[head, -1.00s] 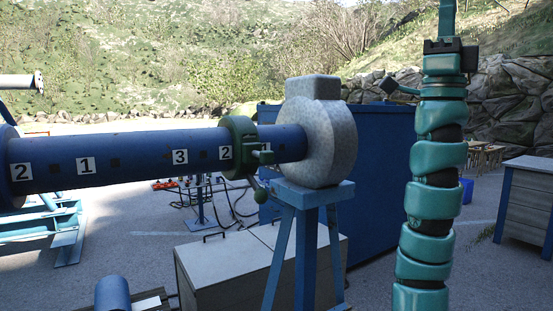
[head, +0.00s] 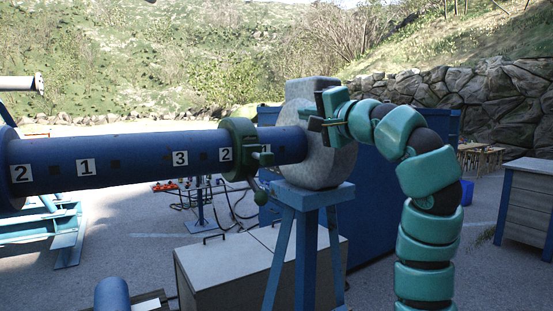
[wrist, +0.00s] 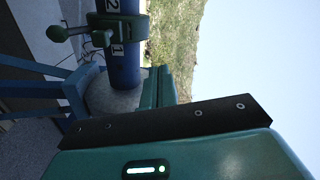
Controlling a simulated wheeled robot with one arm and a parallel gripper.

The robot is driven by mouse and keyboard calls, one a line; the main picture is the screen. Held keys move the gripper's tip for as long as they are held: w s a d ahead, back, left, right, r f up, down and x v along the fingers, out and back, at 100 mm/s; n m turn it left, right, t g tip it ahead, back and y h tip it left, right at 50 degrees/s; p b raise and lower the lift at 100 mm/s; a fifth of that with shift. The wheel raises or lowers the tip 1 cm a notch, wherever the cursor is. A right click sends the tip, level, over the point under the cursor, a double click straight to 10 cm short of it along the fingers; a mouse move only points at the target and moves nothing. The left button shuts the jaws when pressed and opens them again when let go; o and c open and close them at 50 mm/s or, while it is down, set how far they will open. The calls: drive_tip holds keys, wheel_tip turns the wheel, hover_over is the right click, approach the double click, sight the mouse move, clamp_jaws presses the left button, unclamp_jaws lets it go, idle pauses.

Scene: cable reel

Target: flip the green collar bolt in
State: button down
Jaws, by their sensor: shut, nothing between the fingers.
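The green collar (head: 238,141) is clamped around the blue numbered shaft (head: 115,157), beside a label 2. Its bolt (head: 263,156) sticks out on the right side, and a ball-ended lever (head: 260,191) hangs below. In the wrist view the collar (wrist: 130,29) is at the top, with the round knob (wrist: 58,33) to its left. My gripper (head: 306,118) is shut and empty, to the right of the collar and slightly above the bolt, apart from both. Its green fingers (wrist: 160,87) lie together in the wrist view.
A grey rounded block (head: 325,165) at the shaft's right end stands on a blue trestle (head: 310,197), close to my gripper. A pale cabinet (head: 245,265) is below, and a large blue container (head: 385,185) is behind. Open air lies above the shaft.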

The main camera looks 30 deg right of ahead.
wheel_tip(320, 180, down, 9)
drive_tip(key=m+g+h, duration=0.1)
drive_tip(key=m+g, duration=0.3)
drive_tip(key=shift+w+d, duration=0.3)
drive_tip(key=p, duration=0.4)
approach(270, 160)
drive_tip(key=x, duration=0.5)
drive_tip(key=shift+w+f, duration=0.1)
drive_tip(key=shift+f, duration=0.1)
drive_tip(key=shift+w, duration=0.55)
